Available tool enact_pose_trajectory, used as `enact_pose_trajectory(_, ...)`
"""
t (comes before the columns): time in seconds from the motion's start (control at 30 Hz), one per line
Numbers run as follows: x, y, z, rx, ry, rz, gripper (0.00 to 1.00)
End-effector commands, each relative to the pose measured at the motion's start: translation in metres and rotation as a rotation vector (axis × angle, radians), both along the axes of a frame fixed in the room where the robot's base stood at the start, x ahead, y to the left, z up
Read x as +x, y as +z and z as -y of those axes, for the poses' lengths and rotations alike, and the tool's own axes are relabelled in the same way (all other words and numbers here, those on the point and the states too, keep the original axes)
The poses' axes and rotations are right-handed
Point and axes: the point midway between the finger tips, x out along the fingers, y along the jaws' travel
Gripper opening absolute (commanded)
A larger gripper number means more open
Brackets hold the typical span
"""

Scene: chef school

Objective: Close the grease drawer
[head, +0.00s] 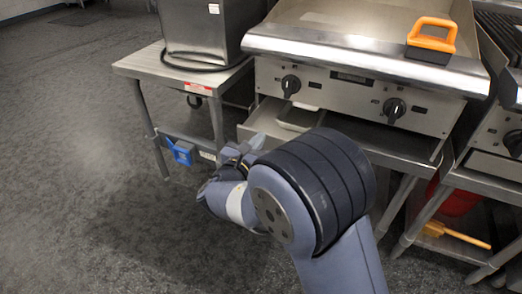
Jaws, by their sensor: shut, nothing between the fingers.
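The grease drawer (268,118) is a grey metal tray under the griddle's control panel at its left end. It is pulled part way out, with its left wall and inside showing, and a pale, shallow pan-like shape shows in it. My gripper (250,147) is shut and empty, in front of and just below the drawer's left front in the picture. I cannot tell whether it touches the drawer.
The griddle (360,42) above has two black knobs and an orange-handled scraper (432,40) on top. A steel side table (140,66) with a boxy appliance stands left. A red bucket (458,200) and a yellow-handled tool sit on the lower right shelf. The left floor is clear.

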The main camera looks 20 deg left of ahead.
Motion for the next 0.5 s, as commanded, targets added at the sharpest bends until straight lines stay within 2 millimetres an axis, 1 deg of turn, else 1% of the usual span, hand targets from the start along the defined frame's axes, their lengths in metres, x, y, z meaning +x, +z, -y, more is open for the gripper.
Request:
enact_pose_trajectory(0.03,0.014,0.001,0.001,0.000,-0.006,0.000,0.00)
enact_pose_trajectory(0.1,0.031,0.000,0.002,0.000,-0.007,0.000,0.00)
enact_pose_trajectory(0.3,0.079,0.000,0.006,0.001,-0.006,0.001,0.00)
enact_pose_trajectory(0.5,0.114,0.000,0.008,0.001,-0.003,0.001,0.00)
